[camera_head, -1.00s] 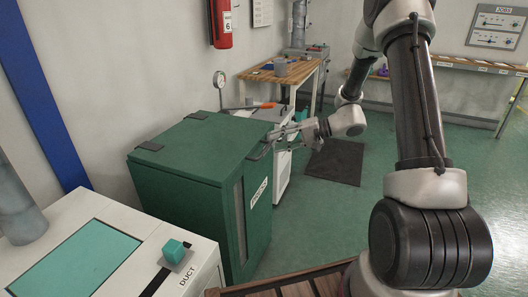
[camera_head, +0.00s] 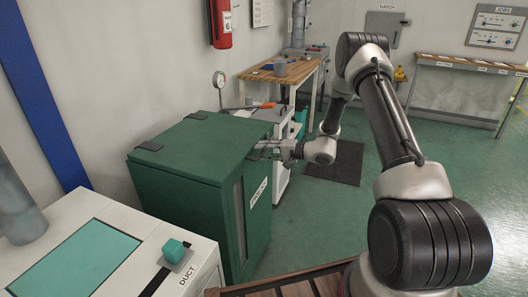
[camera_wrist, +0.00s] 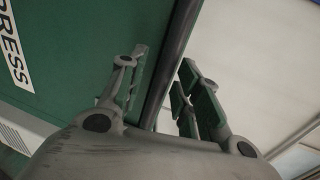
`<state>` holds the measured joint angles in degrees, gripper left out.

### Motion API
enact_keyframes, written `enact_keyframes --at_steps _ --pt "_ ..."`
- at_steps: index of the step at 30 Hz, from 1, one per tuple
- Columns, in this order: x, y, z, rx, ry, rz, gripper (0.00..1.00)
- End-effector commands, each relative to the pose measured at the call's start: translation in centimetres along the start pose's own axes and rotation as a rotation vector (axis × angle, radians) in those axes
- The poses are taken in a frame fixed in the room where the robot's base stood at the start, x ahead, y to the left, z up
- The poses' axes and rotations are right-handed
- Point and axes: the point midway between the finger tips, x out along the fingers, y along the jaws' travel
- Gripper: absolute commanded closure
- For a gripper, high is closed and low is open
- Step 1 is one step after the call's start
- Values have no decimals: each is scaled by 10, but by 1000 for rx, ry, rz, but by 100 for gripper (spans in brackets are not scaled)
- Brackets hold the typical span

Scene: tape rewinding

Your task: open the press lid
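The press (camera_head: 190,195) is a dark green cabinet with a PRESS label (camera_head: 258,193) on its front; the label also shows at the left of the wrist view (camera_wrist: 15,65). Its green lid (camera_head: 195,148) lies flat and shut, with two dark hinges along the back left edge. My gripper (camera_head: 268,148) is at the lid's front right edge. In the wrist view its fingers (camera_wrist: 163,90) are apart, with a dark grey bar (camera_wrist: 178,55), apparently the lid handle, running between them. Gaps show beside the bar, so I see no grip on it.
A white unit labelled DUCT (camera_head: 170,270) with a teal knob stands at the front left. Behind the press are a white cabinet with a gauge (camera_head: 219,79) and a wooden bench (camera_head: 285,70). Open green floor (camera_head: 330,225) lies to the right.

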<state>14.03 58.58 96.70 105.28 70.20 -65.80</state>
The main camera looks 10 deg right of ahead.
Motion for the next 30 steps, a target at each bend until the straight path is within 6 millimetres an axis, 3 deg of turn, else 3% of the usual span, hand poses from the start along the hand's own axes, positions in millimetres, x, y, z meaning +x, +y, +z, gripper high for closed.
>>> enact_keyframes --at_steps 6,12,23,30 --pt "1 0 0 0 0 0 67" --pt "0 0 0 0 0 0 100" --pt "-1 -5 0 -2 -1 9 100" --pt "-6 -43 0 -7 0 80 100"
